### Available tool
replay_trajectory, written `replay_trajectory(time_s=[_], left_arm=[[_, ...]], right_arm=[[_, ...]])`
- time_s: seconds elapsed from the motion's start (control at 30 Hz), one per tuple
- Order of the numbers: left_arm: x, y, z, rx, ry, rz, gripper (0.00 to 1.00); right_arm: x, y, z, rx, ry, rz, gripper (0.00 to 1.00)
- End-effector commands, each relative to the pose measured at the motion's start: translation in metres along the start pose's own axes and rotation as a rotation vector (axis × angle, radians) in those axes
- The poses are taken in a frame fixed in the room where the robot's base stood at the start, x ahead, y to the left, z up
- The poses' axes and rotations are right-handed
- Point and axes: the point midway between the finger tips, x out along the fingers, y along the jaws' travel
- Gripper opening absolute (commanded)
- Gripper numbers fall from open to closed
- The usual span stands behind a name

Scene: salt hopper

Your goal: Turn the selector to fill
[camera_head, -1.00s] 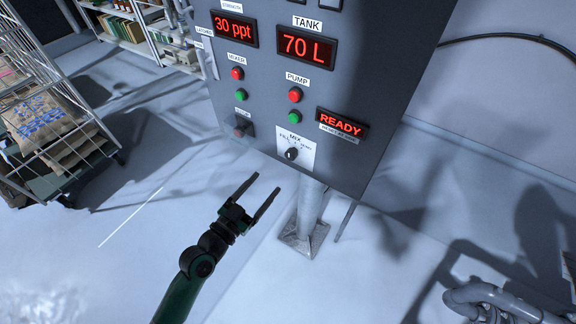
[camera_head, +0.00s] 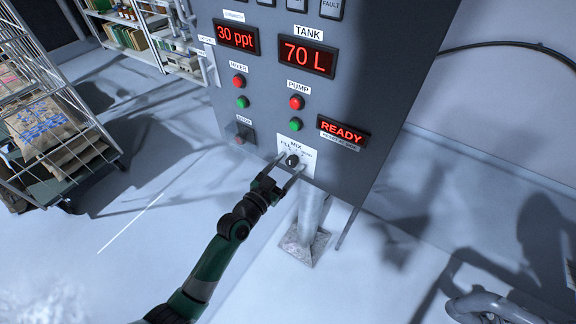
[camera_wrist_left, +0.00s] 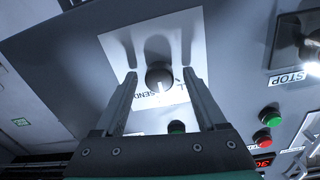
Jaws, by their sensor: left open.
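The selector (camera_head: 292,160) is a small dark round knob on a white plate (camera_head: 303,168) low on the grey control panel. The plate is marked MIX at the top and FILL at the upper left. In the left wrist view the knob (camera_wrist_left: 159,76) carries a pale pointer line and sits between and beyond the fingers. My left gripper (camera_head: 289,165) is open at the plate, one finger on each side of the knob; it also shows in the left wrist view (camera_wrist_left: 160,85). I cannot tell whether the fingers touch the knob. My right gripper is not in view.
The panel (camera_head: 350,90) has red and green buttons above the selector, and displays reading 30 ppt, 70 L and READY. A post (camera_head: 309,215) stands below it. A wire rack with sacks (camera_head: 45,120) is at the left. The floor between is clear.

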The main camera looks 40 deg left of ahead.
Motion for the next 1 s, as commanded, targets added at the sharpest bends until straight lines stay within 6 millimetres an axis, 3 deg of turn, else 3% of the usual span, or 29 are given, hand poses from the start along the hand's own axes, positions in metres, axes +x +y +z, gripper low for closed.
replay_trajectory(time_s=[0.07,0.43,0.77,1.0], left_arm=[[-0.0002,0.0000,0.0000,0.000,0.000,0.000,0.68],[-0.0005,-0.0001,0.0001,0.000,0.000,0.000,0.01],[-0.0005,-0.0002,0.0001,-0.020,0.001,0.000,0.00],[-0.0004,0.0000,-0.0003,-0.125,0.005,0.000,0.00]], right_arm=[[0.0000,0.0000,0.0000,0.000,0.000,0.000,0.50],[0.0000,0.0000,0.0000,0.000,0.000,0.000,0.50],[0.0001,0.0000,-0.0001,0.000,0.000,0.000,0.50],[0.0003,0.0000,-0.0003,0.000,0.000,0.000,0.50]])
